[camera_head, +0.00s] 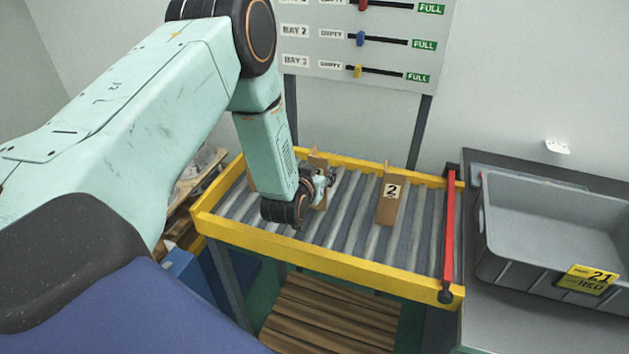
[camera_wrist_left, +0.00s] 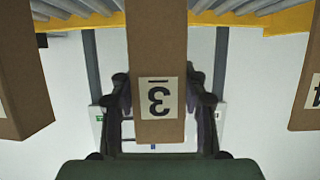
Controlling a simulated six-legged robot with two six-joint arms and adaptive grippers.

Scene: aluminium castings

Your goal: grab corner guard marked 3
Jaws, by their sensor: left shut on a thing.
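The corner guard marked 3 (camera_wrist_left: 155,45) is a brown upright piece with a white label, seen upside down in the left wrist view. My left gripper (camera_wrist_left: 158,88) has its fingers on both sides of it, at the label, and is shut on it. In the head view this guard (camera_head: 318,162) stands on the roller conveyor, partly hidden by my left gripper (camera_head: 323,184). My right gripper is not in view.
The corner guard marked 2 (camera_head: 390,203) stands to the right on the yellow-framed conveyor (camera_head: 330,252). Another guard (camera_head: 251,181) is mostly hidden behind my left arm. A red bar (camera_head: 449,235) crosses the conveyor's right end. A grey bin (camera_head: 540,225) stands beyond it.

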